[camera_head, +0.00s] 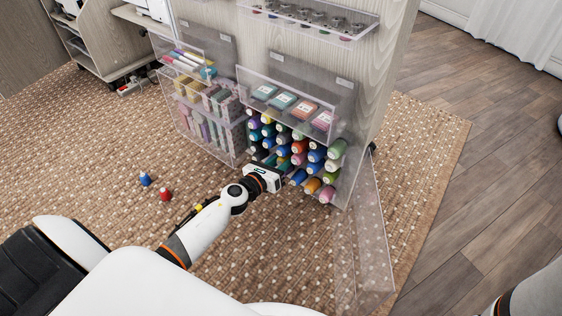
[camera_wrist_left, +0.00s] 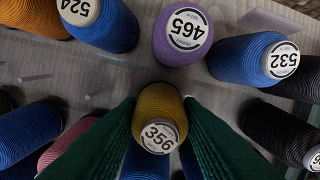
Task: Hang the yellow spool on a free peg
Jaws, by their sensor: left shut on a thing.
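In the left wrist view the yellow spool (camera_wrist_left: 158,108), its white end marked 356, sits between the two dark green fingers of my left gripper (camera_wrist_left: 160,135), which is shut on it. The spool's end faces the wrist camera. In the head view my left gripper (camera_head: 280,176) is at the lower left part of the thread rack (camera_head: 345,150), among the spools, and hides the yellow spool. Bare clear pegs (camera_wrist_left: 93,100) show left of the spool in the wrist view. Whether the spool is around a peg cannot be told. My right gripper is out of view.
Close around it are a purple spool (camera_wrist_left: 182,38), a blue spool marked 532 (camera_wrist_left: 240,58) and a blue spool marked 524 (camera_wrist_left: 108,28). A clear panel (camera_head: 370,245) juts out at the right.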

